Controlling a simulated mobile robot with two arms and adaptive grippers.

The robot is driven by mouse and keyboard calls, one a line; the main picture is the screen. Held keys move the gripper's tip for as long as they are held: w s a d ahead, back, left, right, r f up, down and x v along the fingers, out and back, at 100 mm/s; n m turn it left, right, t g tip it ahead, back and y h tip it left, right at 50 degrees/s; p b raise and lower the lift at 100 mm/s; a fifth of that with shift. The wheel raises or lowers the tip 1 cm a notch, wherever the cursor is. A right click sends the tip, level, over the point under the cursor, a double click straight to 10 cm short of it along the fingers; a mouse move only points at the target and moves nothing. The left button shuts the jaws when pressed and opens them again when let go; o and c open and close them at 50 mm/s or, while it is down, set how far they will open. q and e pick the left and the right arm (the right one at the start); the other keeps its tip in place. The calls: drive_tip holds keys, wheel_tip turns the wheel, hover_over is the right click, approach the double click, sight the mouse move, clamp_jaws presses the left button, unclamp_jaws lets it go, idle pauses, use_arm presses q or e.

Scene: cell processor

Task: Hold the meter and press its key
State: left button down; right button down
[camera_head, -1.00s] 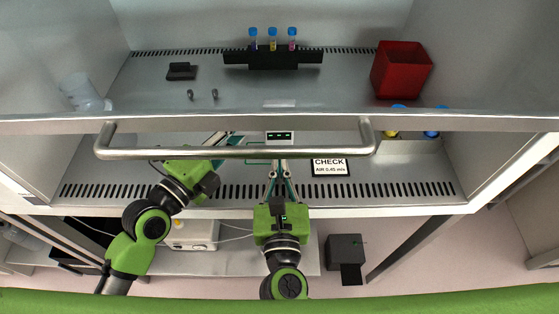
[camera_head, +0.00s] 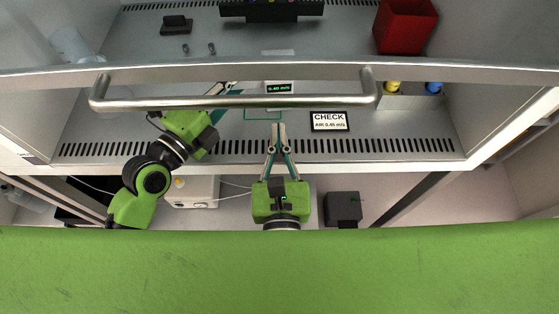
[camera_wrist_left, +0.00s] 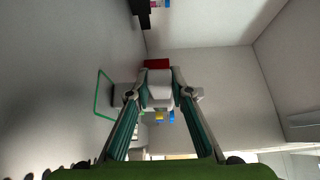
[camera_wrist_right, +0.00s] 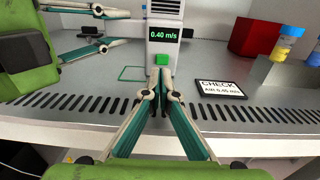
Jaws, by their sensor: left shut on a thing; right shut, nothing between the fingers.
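The white meter (camera_wrist_right: 164,12) stands upright in the right wrist view. Its display (camera_wrist_right: 164,34) reads 0.40 m/s in green, and a green key (camera_wrist_right: 162,59) sits below it. My left gripper (camera_wrist_left: 158,88) is shut on the meter's pale body; in the head view the sash handle partly hides this gripper. My right gripper (camera_wrist_right: 162,76) is shut and empty, its tips just in front of and below the key, seemingly apart from it. In the head view the right gripper (camera_head: 278,127) points at the meter from the front, and the handle hides the key.
A metal handle bar (camera_head: 235,102) crosses in front of the meter. A CHECK card (camera_head: 330,121) lies right of my right gripper. A green outline (camera_wrist_right: 132,73) marks the floor.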

use_arm(q)
drive_tip(key=shift+f, duration=0.25)
use_arm(e)
drive_tip(key=s, duration=0.7)
drive_tip(key=shift+s, duration=0.3)
idle(0.5)
